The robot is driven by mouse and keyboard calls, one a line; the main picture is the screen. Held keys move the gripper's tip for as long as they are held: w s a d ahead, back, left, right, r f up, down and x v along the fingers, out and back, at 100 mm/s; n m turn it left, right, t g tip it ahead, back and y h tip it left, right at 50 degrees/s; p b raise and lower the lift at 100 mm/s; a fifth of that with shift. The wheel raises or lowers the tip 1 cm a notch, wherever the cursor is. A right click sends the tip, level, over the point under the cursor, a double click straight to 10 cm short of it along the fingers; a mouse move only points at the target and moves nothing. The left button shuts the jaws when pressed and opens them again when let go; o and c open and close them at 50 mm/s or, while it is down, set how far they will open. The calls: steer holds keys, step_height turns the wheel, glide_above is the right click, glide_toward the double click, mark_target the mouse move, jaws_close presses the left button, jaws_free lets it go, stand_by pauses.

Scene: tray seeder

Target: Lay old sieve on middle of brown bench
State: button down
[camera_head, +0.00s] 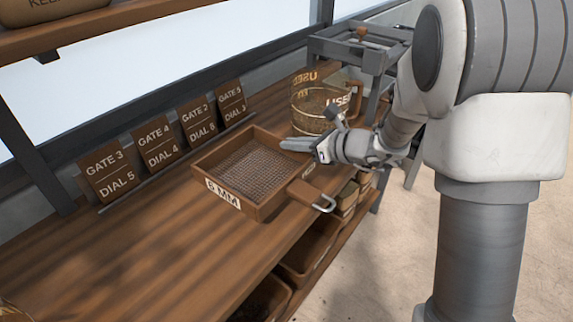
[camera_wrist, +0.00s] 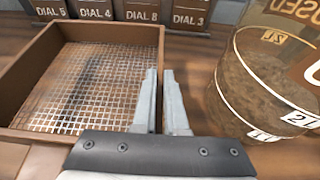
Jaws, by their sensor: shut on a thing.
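The old sieve (camera_head: 200,172) is a square brown wooden frame with wire mesh, a "MM" label on its front wall and a short handle with a metal hook. It lies level at the brown bench's (camera_head: 120,250) middle to right part; whether it touches the top or hangs just above is unclear. My gripper (camera_head: 287,146) is shut on the sieve's right wall. In the wrist view my gripper (camera_wrist: 162,85) has one finger inside the frame and one outside; the sieve (camera_wrist: 105,33) fills the left side.
A glass jar (camera_head: 318,122) marked "USED" stands close to the right of my gripper; it also shows in the wrist view (camera_wrist: 255,90). Gate and dial cards (camera_head: 160,142) stand along the back. Bins (camera_head: 308,250) sit below.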

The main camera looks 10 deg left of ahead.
mark_target(290, 157)
steer(key=shift+f+b, duration=0.65)
steer(key=shift+f, duration=1.4)
steer(key=shift+f, duration=0.1)
steer(key=shift+f, duration=0.15)
steer(key=c, duration=1)
jaws_free()
steer(key=shift+o, duration=0.2)
steer(key=shift+r, duration=0.2)
